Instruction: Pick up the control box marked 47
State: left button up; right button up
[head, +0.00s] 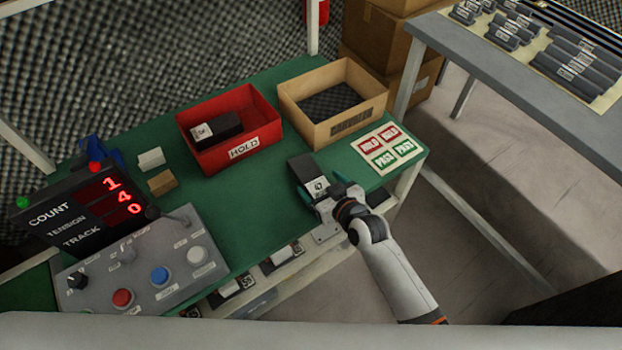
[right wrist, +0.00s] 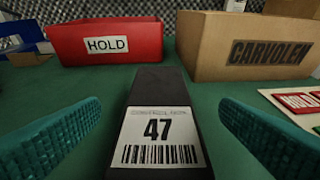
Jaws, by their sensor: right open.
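The control box marked 47 (head: 304,170) is a black block lying on the green table top. In the right wrist view the box (right wrist: 158,85) shows its white label with 47 and a barcode, facing me. My right gripper (head: 331,190) is open at the near end of the box. In the right wrist view its two green ridged fingers (right wrist: 160,132) stand either side of the box, with green table showing between each finger and the box. My left gripper is not in view.
A red HOLD bin (head: 222,167) holding a black box stands behind left. A cardboard CARVOLEN box (head: 297,122) stands behind right. A sticker sheet (head: 390,145) lies to the right. A button panel (head: 95,285) and a COUNT display (head: 52,212) are at the left. More labelled boxes sit on a lower shelf (head: 305,262).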

aim_at(311, 175)
jog(key=x, duration=0.3)
jog(key=shift+w+a+f, duration=0.15)
jog(key=c, duration=1.2)
jog(key=shift+c, duration=0.4)
